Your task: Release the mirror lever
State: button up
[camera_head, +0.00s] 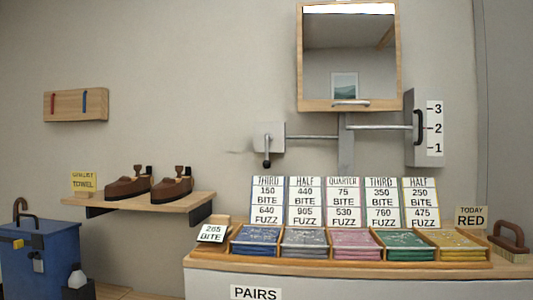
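A square mirror (349,60) in a wooden frame is mounted on the wall above the counter, with a small metal handle (350,103) on its lower edge. A grey post (346,148) stands below it, crossed by a metal rod (385,127). At the rod's left is a light grey plate (270,132) with a short black-tipped lever (266,158) hanging down. At its right is a grey box with a dark upright handle (419,125), beside a scale marked 3, 2, 1 (435,128); the rod meets it near 2. I cannot tell which is the mirror lever. My gripper is not in view.
Below is a counter (300,268) with a tray of coloured packets, upright number cards (343,202), a "TODAY RED" sign (471,217) and a brown-handled block (510,240). Left are a shelf (150,204) with brown shoes and a blue box (40,255). The wall around the rod looks clear.

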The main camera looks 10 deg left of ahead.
aim_at(266, 164)
jog(key=i+j, duration=0.15)
jog(key=j, duration=0.25)
jog(key=i+j, duration=0.15)
jog(key=j, duration=0.25)
jog(key=i+j, duration=0.15)
jog(key=j, duration=0.25)
